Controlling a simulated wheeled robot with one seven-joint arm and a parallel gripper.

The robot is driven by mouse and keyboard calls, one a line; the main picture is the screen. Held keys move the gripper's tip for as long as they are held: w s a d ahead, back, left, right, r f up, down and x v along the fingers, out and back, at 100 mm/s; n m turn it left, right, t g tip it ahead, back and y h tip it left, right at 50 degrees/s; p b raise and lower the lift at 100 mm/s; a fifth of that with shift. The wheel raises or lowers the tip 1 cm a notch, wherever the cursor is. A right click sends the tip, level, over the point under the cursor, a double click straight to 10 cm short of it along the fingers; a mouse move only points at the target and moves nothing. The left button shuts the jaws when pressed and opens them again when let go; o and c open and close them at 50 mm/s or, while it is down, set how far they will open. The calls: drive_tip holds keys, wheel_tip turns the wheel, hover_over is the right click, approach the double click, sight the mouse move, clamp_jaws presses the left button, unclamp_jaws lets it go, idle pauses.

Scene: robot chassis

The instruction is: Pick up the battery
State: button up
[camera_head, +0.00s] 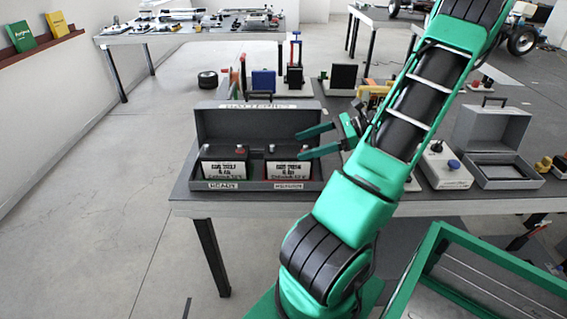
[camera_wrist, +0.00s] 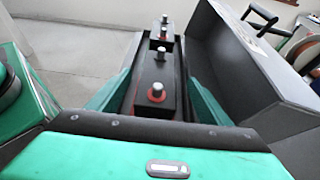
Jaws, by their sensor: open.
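Two batteries with white labelled fronts, the left one (camera_head: 224,170) and the right one (camera_head: 288,170), stand upright side by side in an open dark grey case (camera_head: 250,126) in the head view. My gripper (camera_head: 303,144) is open, with its green fingertips near the top of the right battery. In the wrist view the nearer black battery (camera_wrist: 155,75), with silver and red terminals, appears between the fingers of my gripper (camera_wrist: 158,88). The farther battery (camera_wrist: 163,26) lies in line behind it. Whether the fingers touch the battery cannot be told.
The case's raised lid (camera_wrist: 240,65) stands close beside the right finger in the wrist view. Several tools stand behind the case.

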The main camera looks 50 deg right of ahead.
sight(289, 151)
drive_tip(key=shift+f+x, duration=0.1)
drive_tip(key=shift+x, duration=1.55)
drive_tip(key=shift+f+x, duration=0.15)
drive_tip(key=shift+x, duration=1.45)
drive_tip(key=shift+s, duration=0.1)
drive_tip(key=shift+r, duration=0.1)
clamp_jaws()
